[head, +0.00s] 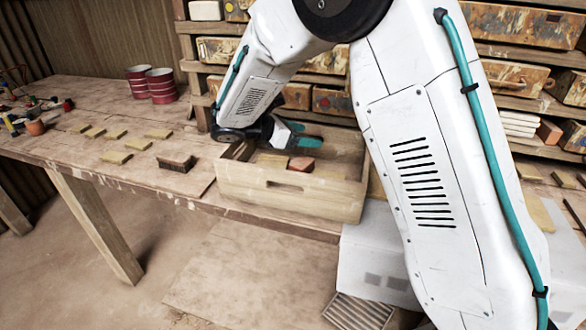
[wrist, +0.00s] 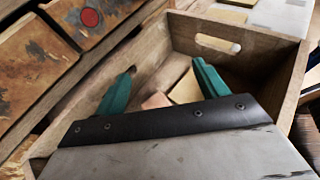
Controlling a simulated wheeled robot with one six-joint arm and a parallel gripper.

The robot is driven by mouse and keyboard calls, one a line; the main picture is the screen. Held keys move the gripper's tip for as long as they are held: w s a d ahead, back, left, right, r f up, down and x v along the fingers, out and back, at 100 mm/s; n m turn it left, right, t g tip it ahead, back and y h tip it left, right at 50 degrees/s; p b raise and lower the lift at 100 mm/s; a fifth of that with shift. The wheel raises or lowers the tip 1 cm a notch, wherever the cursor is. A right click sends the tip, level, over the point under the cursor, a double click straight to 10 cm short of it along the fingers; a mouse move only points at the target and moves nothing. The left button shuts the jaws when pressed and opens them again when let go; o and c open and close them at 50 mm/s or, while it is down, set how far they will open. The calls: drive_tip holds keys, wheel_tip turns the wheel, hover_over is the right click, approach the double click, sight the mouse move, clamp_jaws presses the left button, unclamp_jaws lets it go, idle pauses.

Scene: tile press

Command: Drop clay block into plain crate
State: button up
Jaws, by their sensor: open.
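The plain wooden crate (head: 290,204) stands at the front edge of the workbench, with a slot in its near wall; its wall also shows in the wrist view (wrist: 262,48). A reddish clay block (head: 301,164) lies inside the crate, beside a pale yellowish block. The clay block shows in the wrist view (wrist: 155,101), partly hidden by my gripper. My gripper (head: 303,134) reaches into the crate's opening from the left. Its teal fingers are spread apart in the wrist view (wrist: 161,86), with nothing held between them.
A dark brush-like block (head: 176,163) and several yellowish tiles (head: 116,157) lie on the bench left of the crate. Two red-banded tins (head: 161,85) stand farther back. Shelves with stained wooden boxes (head: 502,76) rise behind.

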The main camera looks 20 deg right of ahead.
drive_tip(key=w+v, duration=0.1)
drive_tip(key=v, duration=0.4)
drive_tip(key=s+d+r+m+g+y, duration=0.25)
drive_tip(key=s+d+r+m, duration=0.2)
drive_tip(key=s, duration=0.45)
drive_tip(key=s+d+r+m+g+y, duration=0.1)
drive_tip(key=s+d+r+m+y, duration=0.3)
drive_tip(key=s, duration=0.5)
drive_tip(key=s+f+m+t+y, duration=0.2)
drive_tip(key=s+m+y, duration=0.4)
drive_tip(key=s+m, duration=0.5)
drive_tip(key=s+t, duration=0.1)
drive_tip(key=s, duration=0.8)
drive_tip(key=shift+y, duration=0.35)
